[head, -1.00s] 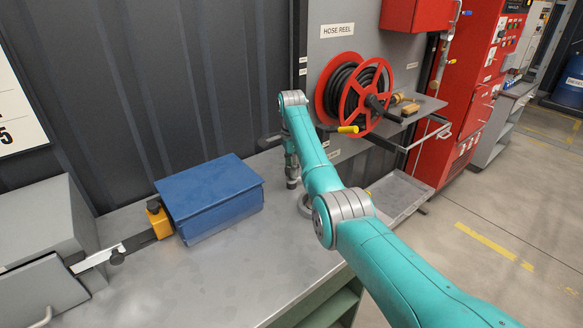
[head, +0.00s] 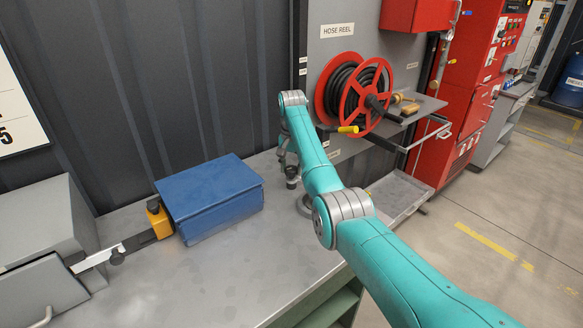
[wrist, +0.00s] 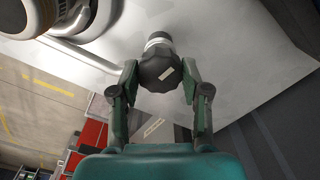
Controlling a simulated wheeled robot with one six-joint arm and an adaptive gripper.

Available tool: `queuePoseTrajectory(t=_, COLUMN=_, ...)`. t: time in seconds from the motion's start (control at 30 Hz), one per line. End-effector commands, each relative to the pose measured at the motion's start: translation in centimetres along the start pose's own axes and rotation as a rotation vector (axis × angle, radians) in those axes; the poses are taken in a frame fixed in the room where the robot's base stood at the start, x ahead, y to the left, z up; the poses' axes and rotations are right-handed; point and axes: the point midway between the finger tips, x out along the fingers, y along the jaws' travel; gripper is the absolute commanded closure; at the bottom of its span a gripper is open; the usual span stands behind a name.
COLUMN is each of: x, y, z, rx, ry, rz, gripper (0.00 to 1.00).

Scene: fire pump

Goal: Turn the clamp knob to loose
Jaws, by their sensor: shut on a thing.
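The clamp knob (wrist: 160,70) is dark, lobed and round, with a pale strip mark across its face; in the wrist view it sits on a light metal stem. My gripper (wrist: 159,78) has its two green fingers on either side of the knob, their tips pressing its rim, shut on it. In the head view my gripper (head: 287,160) points down at the far right of the grey bench, and my arm partly hides it. The knob's details cannot be made out in the head view.
A blue box (head: 212,196) and a yellow block (head: 159,220) stand on the bench (head: 235,275) left of my arm. The red hose reel (head: 362,95) is close behind my arm. A grey cabinet (head: 40,235) fills the left. The bench front is clear.

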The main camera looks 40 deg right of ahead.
Motion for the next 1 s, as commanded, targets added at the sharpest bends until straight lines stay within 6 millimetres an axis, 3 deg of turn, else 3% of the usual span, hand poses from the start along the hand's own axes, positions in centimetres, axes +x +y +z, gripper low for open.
queuePoseTrajectory(t=1.0, x=0.00, y=-0.01, z=-0.02, rx=-0.965, ry=0.001, rz=0.000, gripper=0.89)
